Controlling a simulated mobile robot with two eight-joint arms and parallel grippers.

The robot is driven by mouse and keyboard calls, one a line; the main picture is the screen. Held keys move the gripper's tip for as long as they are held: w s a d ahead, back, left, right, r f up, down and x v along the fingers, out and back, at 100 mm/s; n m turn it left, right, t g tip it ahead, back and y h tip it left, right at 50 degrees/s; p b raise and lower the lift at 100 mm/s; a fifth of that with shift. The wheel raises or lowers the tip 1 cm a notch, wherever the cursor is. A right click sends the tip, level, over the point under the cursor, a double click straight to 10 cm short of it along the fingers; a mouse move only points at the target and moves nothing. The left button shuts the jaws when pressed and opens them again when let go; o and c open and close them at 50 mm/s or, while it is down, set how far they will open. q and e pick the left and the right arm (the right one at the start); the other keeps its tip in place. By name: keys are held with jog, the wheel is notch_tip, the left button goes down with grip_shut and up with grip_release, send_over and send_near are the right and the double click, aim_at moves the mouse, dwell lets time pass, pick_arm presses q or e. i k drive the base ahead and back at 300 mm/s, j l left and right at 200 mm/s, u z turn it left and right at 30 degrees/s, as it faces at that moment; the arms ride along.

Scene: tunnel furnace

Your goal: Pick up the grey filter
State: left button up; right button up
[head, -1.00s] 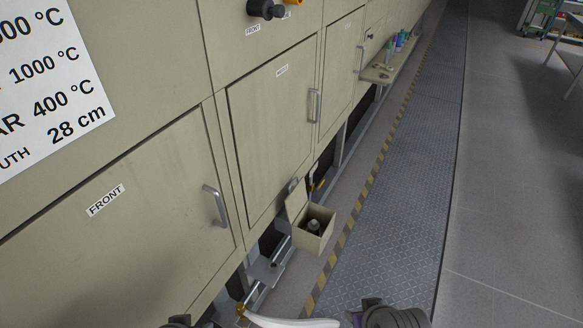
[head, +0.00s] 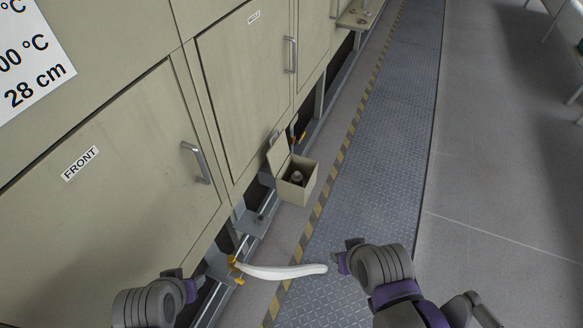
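A small dark and grey object (head: 297,177), possibly the grey filter, sits inside an open beige box (head: 297,192) low beside the furnace. Its lower part is hidden by the box walls. My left gripper (head: 192,290) is at the lower left, in front of the furnace, nearer than the box. My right gripper (head: 340,263) is below and to the right of the box, over the metal walkway, apart from the box. The fingers of both grippers are too small and turned to read.
A white curved piece (head: 280,272) runs from an orange fitting (head: 235,264) to near my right gripper; I cannot tell if they touch. The furnace doors with metal handles (head: 197,162) are shut.

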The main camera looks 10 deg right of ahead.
aim_at(297, 177)
jog(key=u, duration=0.6)
jog(key=i+l+u, duration=0.15)
jog(key=l+u, duration=0.3)
jog(key=i+l+u, duration=0.1)
jog(key=l+u, duration=0.55)
jog(key=l, duration=1.3)
